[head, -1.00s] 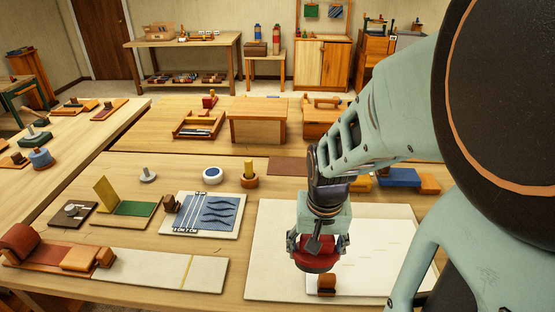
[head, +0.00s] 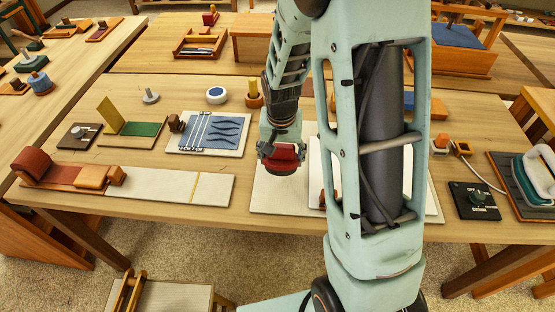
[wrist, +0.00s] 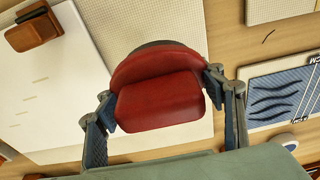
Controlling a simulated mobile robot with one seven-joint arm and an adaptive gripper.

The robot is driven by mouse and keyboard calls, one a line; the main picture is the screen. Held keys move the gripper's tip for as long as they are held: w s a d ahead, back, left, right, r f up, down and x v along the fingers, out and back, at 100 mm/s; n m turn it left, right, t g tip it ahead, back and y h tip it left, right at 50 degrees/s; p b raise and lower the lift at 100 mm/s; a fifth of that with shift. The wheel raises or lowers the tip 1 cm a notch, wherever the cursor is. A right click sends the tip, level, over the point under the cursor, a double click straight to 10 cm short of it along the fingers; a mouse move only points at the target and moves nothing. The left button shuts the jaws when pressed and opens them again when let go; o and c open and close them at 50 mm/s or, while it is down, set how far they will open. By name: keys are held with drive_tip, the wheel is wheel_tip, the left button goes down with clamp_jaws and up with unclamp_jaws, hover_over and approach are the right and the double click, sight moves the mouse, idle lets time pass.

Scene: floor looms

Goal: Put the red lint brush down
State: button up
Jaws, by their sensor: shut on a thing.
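The red lint brush (head: 284,158) is held in my gripper (head: 282,148), above the left part of a cream board (head: 266,200) on the table. In the wrist view the red brush (wrist: 160,98) fills the middle, with one finger of my gripper (wrist: 160,92) at each side of its body. A dark rim shows behind its red top. Its underside is hidden, and I cannot tell whether it touches the board.
A white sheet (wrist: 70,75) lies on the board with a brown block (wrist: 33,28) on it. A mat with blue wavy strips (head: 208,133) lies to the left. A dark control box (head: 474,199) stands at right. Bare wood (head: 190,165) lies between the mat and the front pale strip.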

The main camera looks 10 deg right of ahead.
sight(278, 146)
drive_tip(key=shift+w+a+f, duration=0.2)
drive_tip(key=shift+w+f, duration=0.25)
drive_tip(key=shift+f, duration=1.65)
drive_tip(key=shift+f, duration=0.2)
drive_tip(key=o, duration=1.5)
drive_tip(key=shift+o, duration=0.2)
drive_tip(key=shift+r, duration=0.55)
drive_tip(key=r, duration=0.3)
drive_tip(key=s+r, duration=0.1)
drive_tip(key=r, duration=0.7)
drive_tip(key=shift+s+a+r, duration=0.1)
drive_tip(key=shift+s+a, duration=0.2)
drive_tip(key=shift+s, duration=0.05)
